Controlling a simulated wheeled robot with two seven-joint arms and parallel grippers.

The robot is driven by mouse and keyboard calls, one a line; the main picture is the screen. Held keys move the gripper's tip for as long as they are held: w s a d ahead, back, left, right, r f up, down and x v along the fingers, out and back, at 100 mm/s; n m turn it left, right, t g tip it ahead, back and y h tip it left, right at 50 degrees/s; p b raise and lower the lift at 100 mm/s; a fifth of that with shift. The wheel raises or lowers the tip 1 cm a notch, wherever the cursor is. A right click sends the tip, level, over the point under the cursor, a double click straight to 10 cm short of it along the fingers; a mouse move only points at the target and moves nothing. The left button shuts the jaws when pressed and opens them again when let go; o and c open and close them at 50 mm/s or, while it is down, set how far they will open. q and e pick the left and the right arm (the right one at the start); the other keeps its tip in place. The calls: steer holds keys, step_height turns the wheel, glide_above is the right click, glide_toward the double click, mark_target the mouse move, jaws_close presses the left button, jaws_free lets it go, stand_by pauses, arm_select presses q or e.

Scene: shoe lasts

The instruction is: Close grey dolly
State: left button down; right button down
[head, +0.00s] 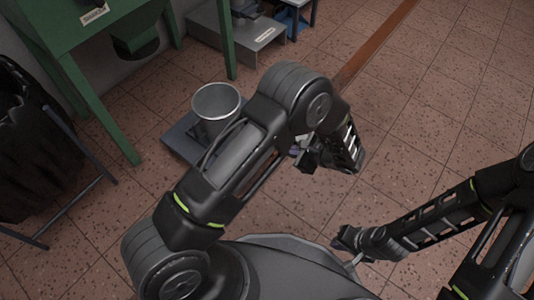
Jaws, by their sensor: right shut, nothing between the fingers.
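A low grey dolly (179,141) lies on the tiled floor left of centre, with a grey metal bucket (217,104) standing on it. My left arm crosses in front of the dolly's right part and hides it. My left gripper (309,162) is right of the dolly, small and dark beside the arm's wrist; its fingers are too unclear to tell their state. My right gripper (347,240) is at lower right, shut and empty, well apart from the dolly.
A green metal frame (100,112) stands at upper left, near the dolly. A black bag on a dark stand (62,215) is at far left. A grey platform with machinery (238,42) stands at the back. The floor at right is clear.

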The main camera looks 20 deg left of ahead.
arm_select(q)
steer(key=s+d+f+m+g+h, duration=0.1)
steer(key=d+f+m, duration=0.1)
steer(key=shift+s+d+m, duration=0.1)
steer(key=shift+s+m, duration=0.3)
steer(key=shift+f, duration=0.1)
steer(key=a+r+b+x, duration=0.1)
steer(key=b+x, duration=0.3)
steer(key=x, duration=0.9)
steer(key=shift+w+a+r+b, duration=0.25)
steer(key=shift+a+r+b, duration=0.05)
steer(key=shift+a+b, duration=0.15)
steer(key=shift+a, duration=0.1)
